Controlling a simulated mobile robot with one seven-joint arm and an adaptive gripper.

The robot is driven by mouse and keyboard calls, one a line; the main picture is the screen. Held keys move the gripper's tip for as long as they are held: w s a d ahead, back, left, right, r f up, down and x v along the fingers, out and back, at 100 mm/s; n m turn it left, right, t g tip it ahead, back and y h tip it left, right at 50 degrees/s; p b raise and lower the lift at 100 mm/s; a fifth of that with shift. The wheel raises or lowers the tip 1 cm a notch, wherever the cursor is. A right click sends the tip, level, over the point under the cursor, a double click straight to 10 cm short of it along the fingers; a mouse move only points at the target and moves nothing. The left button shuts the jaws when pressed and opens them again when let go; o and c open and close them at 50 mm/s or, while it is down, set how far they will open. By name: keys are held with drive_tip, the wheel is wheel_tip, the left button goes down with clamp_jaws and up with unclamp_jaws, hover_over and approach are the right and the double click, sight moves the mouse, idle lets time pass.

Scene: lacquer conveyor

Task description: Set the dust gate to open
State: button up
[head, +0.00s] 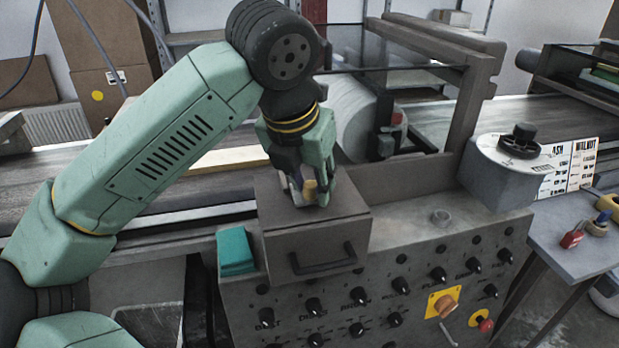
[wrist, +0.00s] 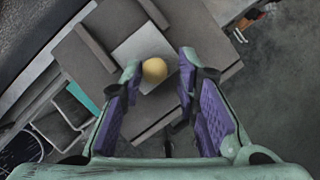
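A grey box (head: 313,228) with a dark front handle (head: 322,258) stands at the left end of the control panel. On its top, a pale plate (wrist: 138,45) carries a rounded yellow knob (wrist: 154,71), which also shows in the head view (head: 309,188). This plate and knob look like the dust gate, but I see no readable label on them. My gripper (wrist: 160,75) is above the box, pointing down, its purple-padded fingers apart on either side of the knob. A gap shows between the knob and the right finger. In the head view my gripper (head: 311,186) partly hides the plate.
The sloping panel (head: 405,285) has several black knobs, an orange switch (head: 446,305) and a red button (head: 486,325). A teal block (head: 235,250) lies left of the box. A grey dial housing (head: 505,165) and a glass-topped frame (head: 470,85) stand to the right.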

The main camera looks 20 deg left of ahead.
drive_tip(key=shift+o, duration=0.8)
drive_tip(key=shift+w, duration=0.1)
drive_tip(key=shift+a+r, duration=0.1)
drive_tip(key=shift+r, duration=0.25)
drive_tip(key=v, duration=1.1)
drive_tip(key=shift+s, duration=0.25)
drive_tip(key=shift+r, duration=0.1)
